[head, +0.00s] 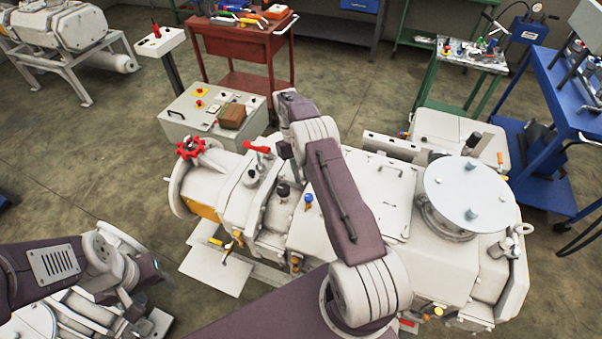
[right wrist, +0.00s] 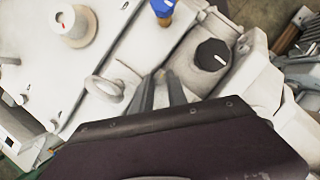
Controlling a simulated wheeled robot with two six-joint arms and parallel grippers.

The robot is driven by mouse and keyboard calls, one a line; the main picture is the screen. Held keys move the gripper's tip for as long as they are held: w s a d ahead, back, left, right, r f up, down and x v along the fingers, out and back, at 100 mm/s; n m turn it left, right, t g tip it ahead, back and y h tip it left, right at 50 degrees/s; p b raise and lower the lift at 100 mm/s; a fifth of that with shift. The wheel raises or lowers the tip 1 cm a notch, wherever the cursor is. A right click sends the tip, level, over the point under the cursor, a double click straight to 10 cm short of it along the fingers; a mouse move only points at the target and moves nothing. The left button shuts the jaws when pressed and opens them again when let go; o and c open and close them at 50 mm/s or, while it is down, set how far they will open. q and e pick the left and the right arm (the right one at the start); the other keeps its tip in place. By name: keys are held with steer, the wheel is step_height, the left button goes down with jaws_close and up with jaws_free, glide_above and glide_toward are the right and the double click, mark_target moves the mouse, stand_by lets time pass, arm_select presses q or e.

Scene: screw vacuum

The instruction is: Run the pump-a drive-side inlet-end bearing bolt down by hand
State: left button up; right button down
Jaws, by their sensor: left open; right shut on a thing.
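The pump (head: 250,225) is a large white machine in the middle of the head view, with a red handwheel (head: 192,147) at its left end. My right arm reaches across it, and its gripper is hidden there behind the arm. In the right wrist view my right gripper (right wrist: 166,78) has its two dark fingers close together, tips against the white pump housing between a ring and a black knob (right wrist: 212,54). It is shut on the bearing bolt, which is too small and covered to make out. My left gripper (head: 148,318) is open at the lower left, away from the bolt.
A blue-handled valve (right wrist: 162,7) stands close beyond the right fingertips. A round steel flange cover (head: 468,190) rises on the pump's right. A grey control box (head: 190,115), a red tool cart (head: 245,45) and a blue cart (head: 560,120) stand around.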

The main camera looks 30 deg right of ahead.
steer(key=c, duration=1.5)
jaws_free()
steer(key=shift+r, duration=0.1)
steer(key=shift+o, duration=1)
